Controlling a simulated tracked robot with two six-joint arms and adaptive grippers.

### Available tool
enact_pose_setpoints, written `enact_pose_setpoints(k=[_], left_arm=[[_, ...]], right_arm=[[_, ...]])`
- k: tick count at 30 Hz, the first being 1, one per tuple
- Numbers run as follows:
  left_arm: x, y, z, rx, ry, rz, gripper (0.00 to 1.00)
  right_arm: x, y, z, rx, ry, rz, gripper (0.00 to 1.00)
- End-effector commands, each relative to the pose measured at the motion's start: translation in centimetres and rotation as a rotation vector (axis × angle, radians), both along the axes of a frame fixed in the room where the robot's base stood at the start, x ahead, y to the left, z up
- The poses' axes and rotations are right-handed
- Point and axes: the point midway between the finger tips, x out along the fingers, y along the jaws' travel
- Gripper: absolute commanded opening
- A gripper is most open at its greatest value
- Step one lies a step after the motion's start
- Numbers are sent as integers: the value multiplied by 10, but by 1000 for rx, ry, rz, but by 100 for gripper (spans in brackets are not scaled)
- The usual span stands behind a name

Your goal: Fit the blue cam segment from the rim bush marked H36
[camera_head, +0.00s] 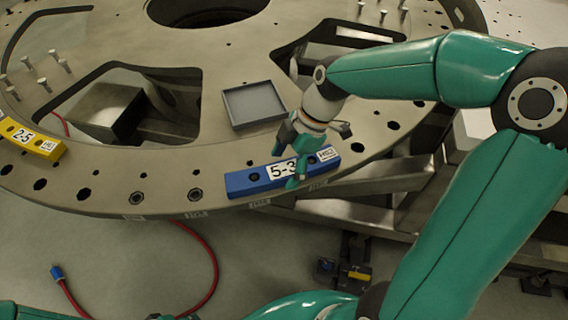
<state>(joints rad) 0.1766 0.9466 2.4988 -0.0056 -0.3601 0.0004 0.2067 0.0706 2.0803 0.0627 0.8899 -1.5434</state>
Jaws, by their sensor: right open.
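The blue cam segment (250,181), a slightly curved bar with a white "5-3" label and a smaller tag at its right end, lies along the front rim of the turret plate (112,198). The small tag is too small to read surely. My right gripper (297,163) is open, pointing down at the right half of the segment. One finger hangs in front of the bar and hides part of its label. I cannot tell whether the fingers touch it. My left gripper is out of view. Small white tags (260,203) mark the rim edge; their text is unreadable.
A yellow segment (30,138) marked "2-5" lies on the rim at left. A grey square tray (254,104) sits on the plate behind the blue segment. Several upright pins (48,70) stand at upper left. The rim has open holes. A red hose (214,265) lies on the floor.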

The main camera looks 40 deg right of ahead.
Motion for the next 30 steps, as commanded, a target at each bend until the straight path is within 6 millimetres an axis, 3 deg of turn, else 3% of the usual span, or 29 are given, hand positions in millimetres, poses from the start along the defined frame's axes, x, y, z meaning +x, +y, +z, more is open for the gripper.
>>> enact_pose_setpoints(k=[8,21,30], left_arm=[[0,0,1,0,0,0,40],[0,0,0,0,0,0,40],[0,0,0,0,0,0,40]], right_arm=[[-1,-7,18,-1,-4,-2,82],[-10,-38,93,-1,-4,-3,82],[-13,-44,110,0,0,-1,82]])
